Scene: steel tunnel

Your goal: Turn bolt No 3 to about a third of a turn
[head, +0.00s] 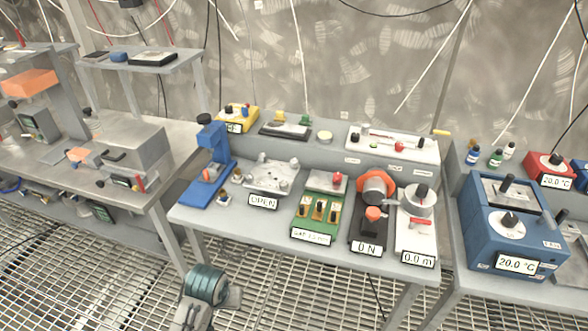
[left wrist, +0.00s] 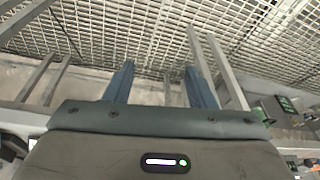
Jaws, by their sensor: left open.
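A light grey metal plate (head: 270,177) with several small round metal heads on it lies on the middle table, behind a label reading OPEN. These heads look like bolts, but no numbers are readable, so I cannot tell which is No 3. My left gripper (left wrist: 160,85) is open in the left wrist view, its two blue fingers apart with nothing between them. It is away from the plate, facing floor grating and table legs. A teal and grey part of my arm shows at the bottom of the head view. My right gripper is not in view.
On the middle table (head: 215,220), a blue stand (head: 210,165) is left of the plate. A green board (head: 318,215), a dark ON unit (head: 372,215) and a white 0.0 m unit (head: 416,220) are to its right. A blue 20.0 °C box (head: 510,230) is on the right table.

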